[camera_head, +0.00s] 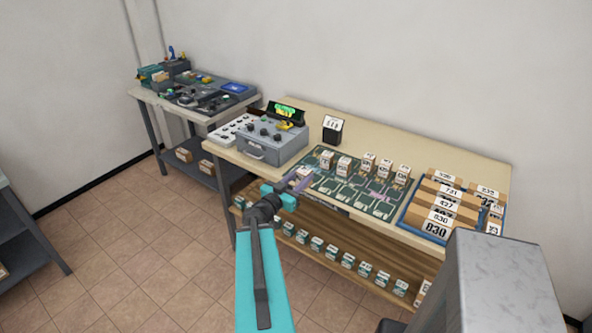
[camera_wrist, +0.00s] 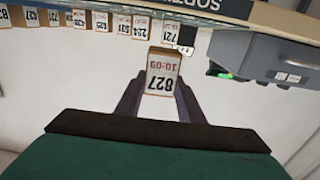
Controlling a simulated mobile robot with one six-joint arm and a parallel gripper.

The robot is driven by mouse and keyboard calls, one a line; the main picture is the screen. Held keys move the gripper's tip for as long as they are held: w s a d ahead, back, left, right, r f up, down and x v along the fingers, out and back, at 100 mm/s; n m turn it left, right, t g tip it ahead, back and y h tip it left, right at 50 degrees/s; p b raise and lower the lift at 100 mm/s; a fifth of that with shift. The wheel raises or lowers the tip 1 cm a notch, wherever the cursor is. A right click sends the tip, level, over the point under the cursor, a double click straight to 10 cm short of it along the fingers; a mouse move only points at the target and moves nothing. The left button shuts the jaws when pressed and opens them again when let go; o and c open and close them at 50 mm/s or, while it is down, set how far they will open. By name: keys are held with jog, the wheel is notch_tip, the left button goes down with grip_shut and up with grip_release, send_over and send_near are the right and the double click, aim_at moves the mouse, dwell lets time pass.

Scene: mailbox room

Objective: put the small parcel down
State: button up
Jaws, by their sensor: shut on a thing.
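The small parcel (camera_wrist: 162,75) is a little brown box with a white label reading 827 and 10:09. My gripper (camera_wrist: 160,95) is shut on it, with one dark finger on each side. The wrist view is upside down. In the head view my gripper (camera_head: 298,181) is at the front edge of the wooden table, near the left end of the green marked mat (camera_head: 340,194). The held parcel (camera_head: 304,173) is partly hidden there by the fingers.
Several small parcels (camera_head: 368,163) stand along the mat's back; its front is mostly clear. A blue tray (camera_head: 402,218) of bigger boxes is at right. A grey control box (camera_head: 268,145) is at left. Several parcels (camera_head: 332,252) line the shelf below.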

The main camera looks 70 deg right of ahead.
jog(key=shift+w+d+f+b, duration=0.25)
jog(key=shift+d+b, duration=0.3)
jog(key=shift+b, duration=2.4)
jog(key=shift+w+d+r, duration=0.15)
jog(key=shift+w+d, duration=0.05)
jog(key=shift+d, duration=0.1)
jog(key=shift+w+d+f+p, duration=0.25)
jog(key=shift+w+d, duration=0.65)
jog(key=shift+d, duration=1)
jog(key=shift+w+d+f+p, duration=0.1)
jog(key=shift+w+d+p, duration=0.3)
jog(key=shift+w+d, duration=1.05)
jog(key=shift+w+d+f+p, duration=0.2)
jog(key=shift+w+d+p, duration=0.15)
jog(key=shift+d, duration=2.05)
jog(key=shift+f+p, duration=0.35)
jog(key=shift+f, duration=1.4)
jog(key=shift+f, duration=0.15)
jog(key=o, duration=1.1)
